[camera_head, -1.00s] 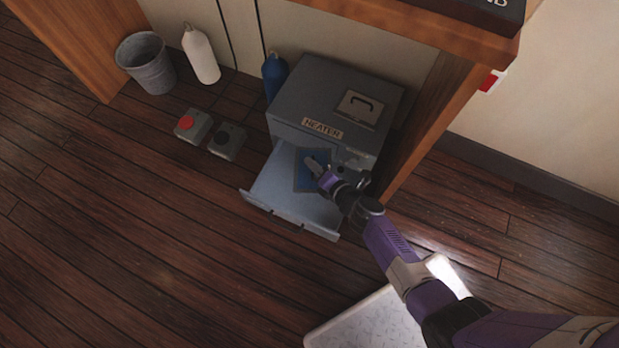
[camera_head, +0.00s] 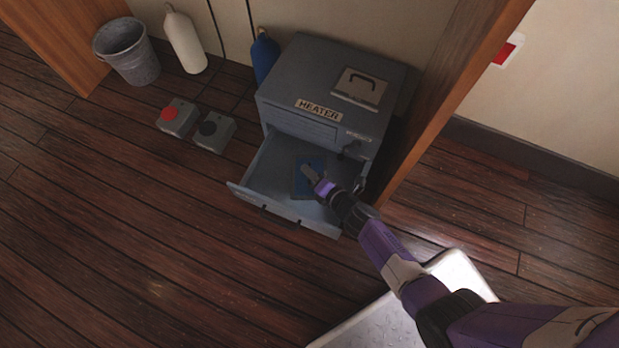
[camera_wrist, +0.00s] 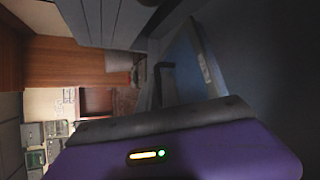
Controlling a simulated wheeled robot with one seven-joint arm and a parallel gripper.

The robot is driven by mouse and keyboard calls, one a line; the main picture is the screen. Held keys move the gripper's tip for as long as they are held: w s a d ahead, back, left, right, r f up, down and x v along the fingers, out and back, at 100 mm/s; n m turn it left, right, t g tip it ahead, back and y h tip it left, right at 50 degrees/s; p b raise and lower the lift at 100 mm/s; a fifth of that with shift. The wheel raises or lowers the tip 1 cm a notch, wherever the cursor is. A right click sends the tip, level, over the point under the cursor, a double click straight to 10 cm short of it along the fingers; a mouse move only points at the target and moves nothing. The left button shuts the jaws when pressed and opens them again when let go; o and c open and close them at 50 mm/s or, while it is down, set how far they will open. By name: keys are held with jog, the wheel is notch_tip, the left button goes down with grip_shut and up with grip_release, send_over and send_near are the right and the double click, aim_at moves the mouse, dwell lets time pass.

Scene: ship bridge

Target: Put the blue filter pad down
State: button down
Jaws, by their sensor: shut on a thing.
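The blue filter pad (camera_head: 317,163), a flat blue piece with a grey border, is inside the open drawer (camera_head: 262,183) of the grey heater (camera_head: 318,75). My gripper (camera_head: 309,173) is shut on the pad and partly covers it. Whether the pad touches the drawer floor is hard to tell. In the wrist view a blue panel with a grey edge, likely the pad (camera_wrist: 188,62), shows beyond my gripper (camera_wrist: 160,95); the fingertips are hard to make out there.
A grey box with a red knob (camera_head: 178,117) and one with a black knob (camera_head: 213,131) stand left of the drawer. A bucket (camera_head: 127,52), white bottle (camera_head: 186,40) and blue bottle (camera_head: 263,56) stand behind. A wooden desk leg (camera_head: 447,95) is close on the right.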

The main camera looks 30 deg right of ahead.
notch_tip(320, 180, down, 4)
jog(key=b, duration=0.3)
jog(key=shift+f, duration=0.1)
jog(key=c, duration=2)
grip_release()
jog(key=shift+f, duration=0.1)
jog(key=o, duration=0.5)
jog(key=shift+c, duration=0.2)
jog(key=shift+s, duration=0.1)
